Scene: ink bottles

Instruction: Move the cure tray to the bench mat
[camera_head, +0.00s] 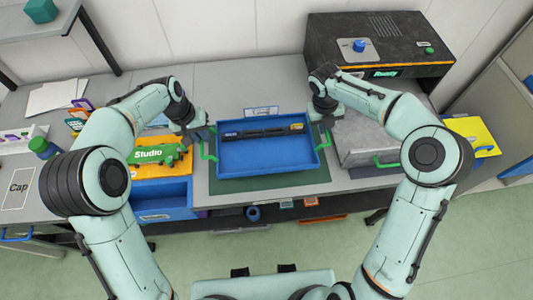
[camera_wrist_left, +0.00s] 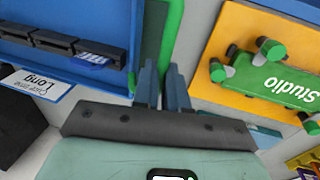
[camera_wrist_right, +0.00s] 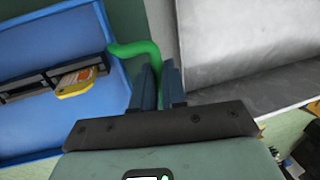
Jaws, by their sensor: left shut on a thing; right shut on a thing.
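The cure tray, a blue open tray (camera_head: 265,165) with green side handles, is at the middle of the bench in the head view. A dark slotted bar (camera_head: 268,132) lies inside it. The tray is over the dark green bench mat (camera_head: 225,187); I cannot tell whether it touches the mat. My left gripper (camera_head: 204,130) is shut on the left handle (camera_wrist_left: 172,35). My right gripper (camera_head: 328,122) is shut on the right handle (camera_wrist_right: 135,48). The fingers partly hide both handles.
A green "Studio" piece (camera_head: 160,154) on an orange surface stands left of the tray. A grey box (camera_head: 367,140) is close on the right. A dark machine (camera_head: 400,48) stands behind. A "Cure time Long" label (camera_wrist_left: 38,85) is behind the tray.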

